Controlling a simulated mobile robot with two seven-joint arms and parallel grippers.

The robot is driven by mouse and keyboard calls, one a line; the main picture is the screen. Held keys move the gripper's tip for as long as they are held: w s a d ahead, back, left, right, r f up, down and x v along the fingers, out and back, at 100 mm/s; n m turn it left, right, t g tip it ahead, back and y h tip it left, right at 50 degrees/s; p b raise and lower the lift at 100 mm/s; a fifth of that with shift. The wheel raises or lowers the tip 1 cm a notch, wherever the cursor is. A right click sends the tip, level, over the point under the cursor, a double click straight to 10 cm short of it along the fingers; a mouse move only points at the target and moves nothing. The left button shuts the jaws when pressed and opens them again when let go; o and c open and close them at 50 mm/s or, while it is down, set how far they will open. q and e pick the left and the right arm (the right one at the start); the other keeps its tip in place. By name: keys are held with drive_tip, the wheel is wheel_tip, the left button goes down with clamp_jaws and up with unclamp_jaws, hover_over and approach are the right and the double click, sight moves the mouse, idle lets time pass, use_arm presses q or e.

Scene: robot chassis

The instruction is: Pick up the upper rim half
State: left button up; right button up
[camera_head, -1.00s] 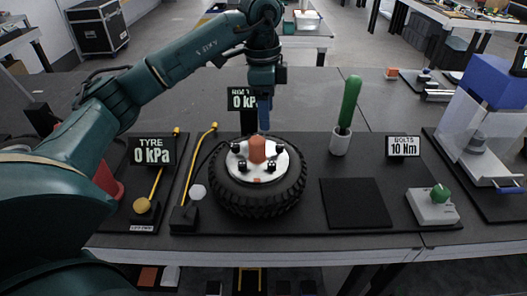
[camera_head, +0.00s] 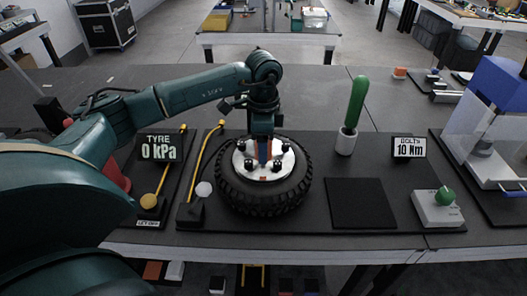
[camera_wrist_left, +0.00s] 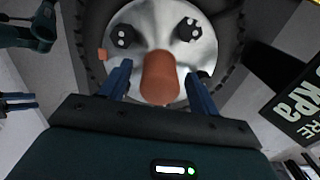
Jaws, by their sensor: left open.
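The upper rim half is a silvery disc (camera_head: 240,161) with several dark bolts and an orange-brown knob at its middle. It sits in the black tyre (camera_head: 298,192) on the dark work mat. In the left wrist view the rim half (camera_wrist_left: 144,20) and its upright knob (camera_wrist_left: 159,78) show clearly. My left gripper (camera_head: 263,160) is over the rim's centre, pointing down.
A green-handled tool (camera_head: 356,101) stands in a white cup right of the tyre. A black square pad (camera_head: 361,204) and a box with a green knob (camera_head: 440,203) lie further right. Yellow-hosed tools and a TYRE display (camera_head: 159,148) are on the left.

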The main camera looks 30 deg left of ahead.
use_arm(q)
drive_tip(key=shift+f, duration=0.45)
clamp_jaws()
idle(0.4)
